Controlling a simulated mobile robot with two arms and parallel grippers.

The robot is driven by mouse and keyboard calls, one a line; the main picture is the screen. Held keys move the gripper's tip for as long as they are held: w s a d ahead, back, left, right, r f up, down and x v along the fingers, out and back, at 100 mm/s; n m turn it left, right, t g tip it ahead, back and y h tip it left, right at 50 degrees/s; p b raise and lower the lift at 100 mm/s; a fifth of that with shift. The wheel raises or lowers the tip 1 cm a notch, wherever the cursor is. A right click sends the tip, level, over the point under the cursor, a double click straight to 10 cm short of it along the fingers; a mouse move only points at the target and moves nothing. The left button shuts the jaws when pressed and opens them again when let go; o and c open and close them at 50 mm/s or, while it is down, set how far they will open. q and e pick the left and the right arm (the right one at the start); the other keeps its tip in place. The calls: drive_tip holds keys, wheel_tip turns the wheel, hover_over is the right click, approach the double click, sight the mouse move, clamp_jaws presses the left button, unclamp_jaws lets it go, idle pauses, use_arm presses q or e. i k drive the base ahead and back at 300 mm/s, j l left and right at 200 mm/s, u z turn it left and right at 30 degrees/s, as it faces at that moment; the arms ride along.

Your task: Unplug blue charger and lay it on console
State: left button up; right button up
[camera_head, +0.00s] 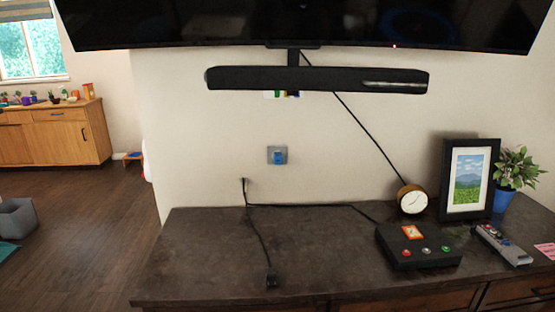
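The blue charger (278,157) is small and sits in the grey wall outlet (269,151), on the wall above the back edge of the console. The console (215,265) has a dark stone-like top and wooden drawer fronts. Neither of my grippers shows in the head view.
A black cable (261,238) with a plug at its end lies on the console left of centre. A black box with buttons (417,247), a round clock (412,200), a picture frame (467,180), a potted plant (515,172) and a remote (502,245) fill the right side. A soundbar (315,79) hangs above. The console's left part is clear.

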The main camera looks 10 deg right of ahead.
sight(278, 156)
drive_tip(key=i+j+z, duration=0.3)
drive_tip(key=i, duration=0.2)
drive_tip(key=i+j+z, duration=0.3)
drive_tip(key=i+j, duration=0.1)
drive_tip(key=i, duration=0.1)
